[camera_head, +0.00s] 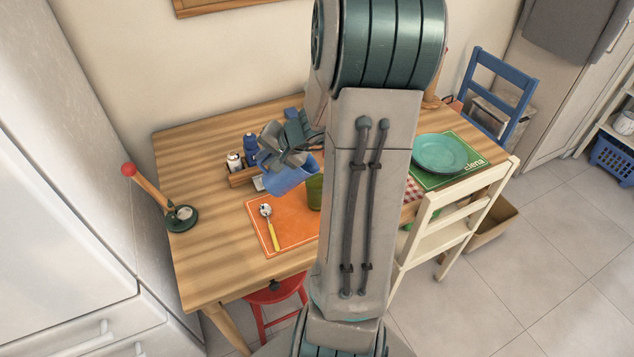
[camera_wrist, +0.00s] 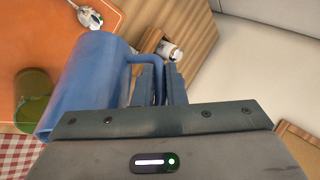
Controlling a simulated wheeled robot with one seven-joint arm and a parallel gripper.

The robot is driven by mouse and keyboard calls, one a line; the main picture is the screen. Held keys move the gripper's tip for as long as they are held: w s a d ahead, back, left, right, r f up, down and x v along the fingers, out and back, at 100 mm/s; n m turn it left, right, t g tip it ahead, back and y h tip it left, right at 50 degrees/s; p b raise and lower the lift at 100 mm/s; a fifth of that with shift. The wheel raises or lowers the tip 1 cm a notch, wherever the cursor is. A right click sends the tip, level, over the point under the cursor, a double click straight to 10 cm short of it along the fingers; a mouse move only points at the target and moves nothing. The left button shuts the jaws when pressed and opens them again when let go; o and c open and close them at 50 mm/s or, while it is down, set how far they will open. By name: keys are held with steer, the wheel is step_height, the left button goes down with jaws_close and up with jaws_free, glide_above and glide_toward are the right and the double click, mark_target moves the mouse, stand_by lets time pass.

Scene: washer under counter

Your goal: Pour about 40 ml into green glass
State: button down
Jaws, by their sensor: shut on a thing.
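A blue pitcher (camera_head: 287,176) is held tilted by my gripper (camera_head: 290,150) above the table. In the wrist view the pitcher (camera_wrist: 88,85) is large, and my gripper (camera_wrist: 160,85) is shut on its handle. The green glass (camera_head: 315,190) stands at the right side of the orange placemat, partly hidden behind my arm. In the wrist view the green glass (camera_wrist: 36,92) is at the left, just beyond the pitcher's left side. The liquid inside the pitcher and the glass cannot be seen.
The orange placemat (camera_head: 268,215) holds a spoon (camera_head: 268,222). A wooden caddy (camera_head: 243,176) with shakers stands behind. A paper-towel-like stand with a red knob (camera_head: 129,170) is at the left. A teal plate (camera_head: 440,153) lies on a green mat (camera_head: 470,150) at right.

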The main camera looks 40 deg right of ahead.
steer(key=shift+s+d+r+y, duration=0.15)
steer(key=shift+d+r+y, duration=0.15)
steer(key=shift+r, duration=0.1)
steer(key=shift+a+r+t+p, duration=0.1)
steer(key=shift+t+p, duration=0.2)
steer(key=shift+r+t+y+p, duration=0.3)
steer(key=shift+r+y+p, duration=0.2)
steer(key=shift+r+p, duration=0.05)
steer(key=shift+w+a+m, duration=0.25)
steer(key=shift+a+m, duration=0.05)
stand_by(1.0)
steer(key=shift+w+a, duration=0.2)
steer(key=shift+a, duration=0.1)
steer(key=shift+w+a+f+n+g+h+b, duration=0.25)
steer(key=shift+a+f+g+h, duration=0.25)
steer(key=shift+f, duration=0.3)
steer(key=shift+w+a+f+n+g+h+b, duration=0.15)
steer(key=shift+w+a+f+g+h, duration=0.1)
steer(key=shift+a+f+g+h, duration=0.35)
steer(key=shift+w+a+f+n+g+h+b, duration=0.2)
steer(key=shift+w+a+f+g+h, duration=0.15)
steer(key=shift+f+h, duration=0.45)
